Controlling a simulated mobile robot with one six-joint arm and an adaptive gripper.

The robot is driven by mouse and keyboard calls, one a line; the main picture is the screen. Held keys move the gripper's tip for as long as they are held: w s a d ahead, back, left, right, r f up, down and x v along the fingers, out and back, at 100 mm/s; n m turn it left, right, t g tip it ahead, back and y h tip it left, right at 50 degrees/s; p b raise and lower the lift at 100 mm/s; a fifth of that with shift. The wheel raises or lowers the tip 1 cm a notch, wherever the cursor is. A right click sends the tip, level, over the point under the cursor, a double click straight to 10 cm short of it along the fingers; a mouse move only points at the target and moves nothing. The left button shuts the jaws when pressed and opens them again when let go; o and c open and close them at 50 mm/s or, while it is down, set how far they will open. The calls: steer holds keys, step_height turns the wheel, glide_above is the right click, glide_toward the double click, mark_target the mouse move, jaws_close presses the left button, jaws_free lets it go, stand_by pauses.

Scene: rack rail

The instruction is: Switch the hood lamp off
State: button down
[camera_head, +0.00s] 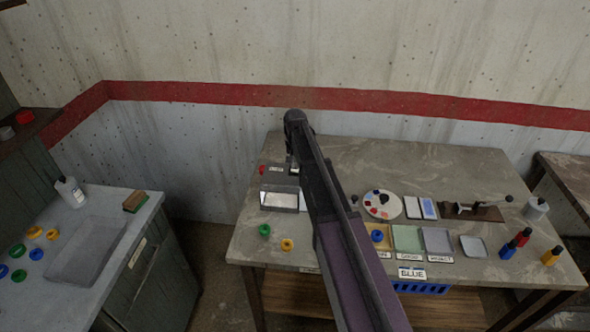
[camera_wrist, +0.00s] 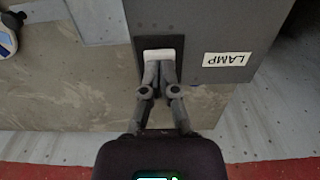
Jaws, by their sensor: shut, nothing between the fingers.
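The hood is a dark grey box (camera_wrist: 215,25) with a white LAMP label (camera_wrist: 227,59) in the wrist view. Next to the label is a dark recess holding a pale switch (camera_wrist: 158,55). My gripper (camera_wrist: 159,70) is shut and empty, its fingertips at the edge of the switch; I cannot tell whether they touch it. In the head view the hood (camera_head: 279,189) stands at the left of the grey table, and its open front looks bright inside. My arm hides part of its right side, and the switch cannot be made out there.
On the table (camera_head: 330,150) are a green ring (camera_head: 264,230), a yellow ring (camera_head: 287,245), a round palette (camera_head: 383,204), coloured trays (camera_head: 407,238) and several bottles (camera_head: 522,237). A side counter (camera_head: 150,205) stands at left. The table's back is mostly clear before the wall.

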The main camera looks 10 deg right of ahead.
steer(key=shift+f, duration=0.25)
steer(key=shift+r, duration=0.1)
steer(key=shift+r+p, duration=3.35)
steer(key=shift+r, duration=0.1)
steer(key=shift+s, duration=0.1)
steer(key=s+f+n+b, duration=0.1)
steer(key=s+f+b, duration=0.1)
steer(key=s, duration=1.2)
steer(key=s+f+n+b, duration=0.2)
steer(key=s, duration=1.3)
steer(key=shift+f+n+b, duration=0.3)
steer(key=shift+f+b, duration=0.1)
steer(key=shift+a, duration=0.15)
